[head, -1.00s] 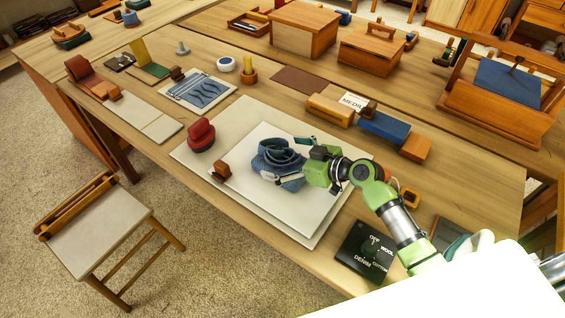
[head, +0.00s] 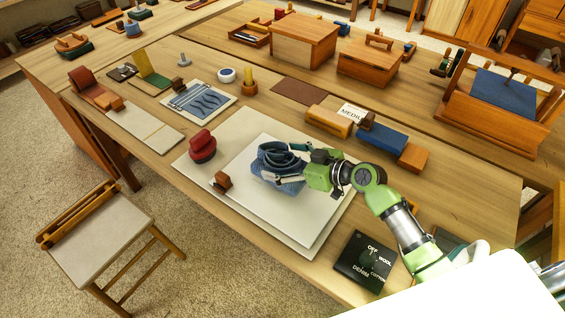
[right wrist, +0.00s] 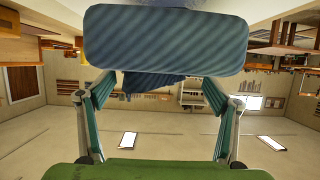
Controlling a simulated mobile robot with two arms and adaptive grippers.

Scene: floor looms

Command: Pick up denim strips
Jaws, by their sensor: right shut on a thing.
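The denim strips (head: 277,160) form a blue coiled bundle over the white board (head: 300,211) on the table. My right gripper (head: 288,164) reaches in from the right and is shut on the bundle, with its fingers on either side. In the right wrist view the denim (right wrist: 165,40) fills the space between the fingertips (right wrist: 165,78) as a wide ribbed blue band. I cannot tell whether the bundle touches the board. My left gripper is not in view.
A red-handled tool (head: 202,146) and a small brown block (head: 222,181) stand on the board's left side. Orange and blue blocks (head: 380,138) line the back. A stool (head: 97,215) stands at the left on the floor.

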